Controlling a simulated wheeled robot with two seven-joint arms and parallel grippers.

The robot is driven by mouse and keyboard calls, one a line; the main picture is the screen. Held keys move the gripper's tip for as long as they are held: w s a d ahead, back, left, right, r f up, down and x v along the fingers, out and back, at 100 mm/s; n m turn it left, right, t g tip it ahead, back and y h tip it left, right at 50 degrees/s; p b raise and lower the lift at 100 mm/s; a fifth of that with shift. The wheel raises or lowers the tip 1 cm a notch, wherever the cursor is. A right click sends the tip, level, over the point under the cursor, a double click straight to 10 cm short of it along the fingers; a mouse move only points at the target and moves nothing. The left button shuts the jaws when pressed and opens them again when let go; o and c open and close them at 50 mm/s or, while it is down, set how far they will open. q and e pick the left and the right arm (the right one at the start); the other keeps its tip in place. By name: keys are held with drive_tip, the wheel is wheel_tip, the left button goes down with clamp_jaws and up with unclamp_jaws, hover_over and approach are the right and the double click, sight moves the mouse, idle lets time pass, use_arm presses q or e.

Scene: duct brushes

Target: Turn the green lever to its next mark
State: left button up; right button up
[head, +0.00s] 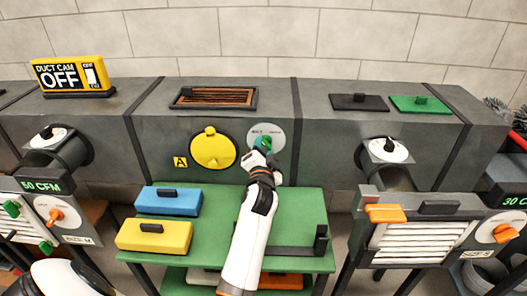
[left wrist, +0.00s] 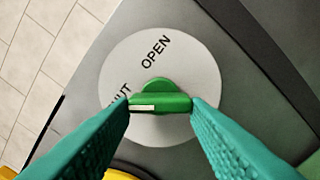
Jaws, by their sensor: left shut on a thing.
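The green lever (left wrist: 160,100) sits at the middle of a round white dial (left wrist: 203,65) on the grey duct. The dial reads OPEN and a partly covered word ending in UT. A pale line on the lever's bar lies near the partly covered word. My left gripper (left wrist: 160,104) is shut on the lever, one teal finger at each end of its bar. In the head view, my left gripper (head: 262,150) reaches the dial (head: 268,132) on the duct front and covers most of the lever. My right gripper is not seen.
A yellow round cover (head: 212,150) marked A is left of the dial. A green table (head: 300,210) below bears a blue box (head: 168,203) and a yellow box (head: 153,237). A louvred unit with orange handles stands at right (head: 425,235).

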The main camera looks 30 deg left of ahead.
use_arm(q)
drive_tip(key=shift+f+n, duration=0.1)
drive_tip(key=shift+n, duration=0.2)
drive_tip(key=o, duration=1)
